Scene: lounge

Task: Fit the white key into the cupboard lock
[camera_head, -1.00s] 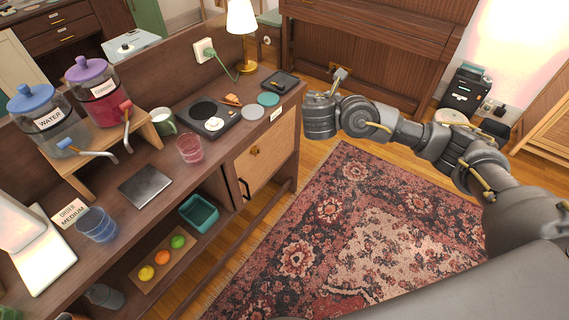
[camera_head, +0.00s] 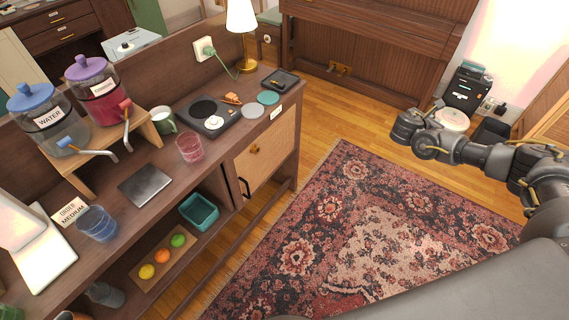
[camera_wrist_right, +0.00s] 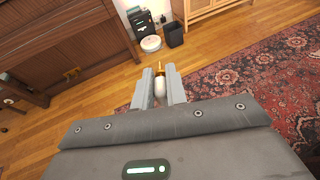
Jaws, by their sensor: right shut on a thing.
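The white key (camera_wrist_right: 159,88) is between the fingers of my right gripper (camera_wrist_right: 159,90) in the right wrist view, with its brass-coloured end pointing away from the palm. In the head view my right gripper (camera_head: 437,104) is over the floor at the right, and the key cannot be made out there. The cupboard door (camera_head: 268,153) is a light woven panel at the right end of the dark counter, closed. Its brass lock (camera_head: 254,149) is near the upper middle. My right gripper is well to the right of the lock, apart from it. My left gripper is not in view.
The counter holds a hot plate (camera_head: 208,115), a pink glass (camera_head: 189,147), a lamp (camera_head: 242,35) and drink dispensers. A patterned rug (camera_head: 370,240) lies before the cupboard. A piano-like cabinet (camera_head: 375,50) stands behind. A round white device (camera_head: 452,119) and dark bin (camera_wrist_right: 174,34) are farther right.

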